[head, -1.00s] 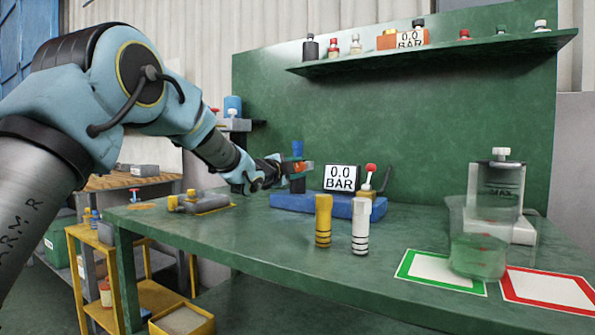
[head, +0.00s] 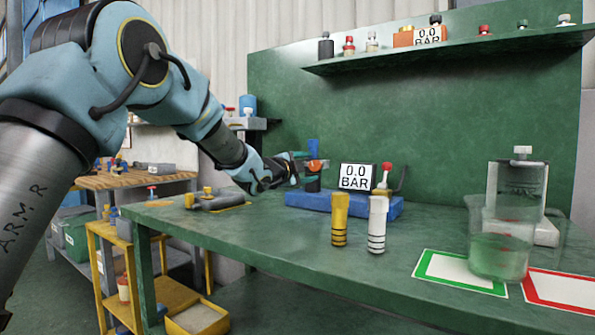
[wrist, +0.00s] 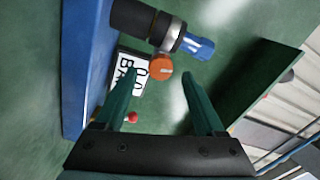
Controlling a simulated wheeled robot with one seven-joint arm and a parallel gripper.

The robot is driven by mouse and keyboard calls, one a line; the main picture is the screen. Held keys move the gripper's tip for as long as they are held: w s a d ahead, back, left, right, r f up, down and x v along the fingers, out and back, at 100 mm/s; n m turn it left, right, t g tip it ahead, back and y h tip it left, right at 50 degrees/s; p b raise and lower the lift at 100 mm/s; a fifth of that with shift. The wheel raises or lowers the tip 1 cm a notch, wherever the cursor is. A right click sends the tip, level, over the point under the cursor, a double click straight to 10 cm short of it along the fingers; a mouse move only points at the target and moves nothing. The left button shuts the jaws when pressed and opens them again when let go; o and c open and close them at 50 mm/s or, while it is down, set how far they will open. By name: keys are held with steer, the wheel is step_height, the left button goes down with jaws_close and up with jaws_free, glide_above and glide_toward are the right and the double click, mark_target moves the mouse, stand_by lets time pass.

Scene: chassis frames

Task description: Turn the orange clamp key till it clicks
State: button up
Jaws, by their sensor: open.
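The orange clamp key (head: 317,165) sits on an upright dark fitting with a blue top (head: 313,146), at the left end of a blue base (head: 350,207). In the wrist view the key shows as an orange disc (wrist: 159,68) on a grey collar. My gripper (head: 299,167) is beside the key in the head view, on its left. In the wrist view its two green fingers (wrist: 157,78) are apart, with the key seen between and at their tips. Contact with the key cannot be told.
A gauge reading 0.0 BAR (head: 357,177) and a red-knobbed lever (head: 385,174) are close right of the key. Yellow (head: 339,218) and white (head: 377,224) cylinders stand in front. A clear beaker (head: 498,245) is at right.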

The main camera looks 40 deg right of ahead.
steer(key=v, duration=0.8)
steer(key=shift+b, duration=0.35)
steer(key=shift+a, duration=0.1)
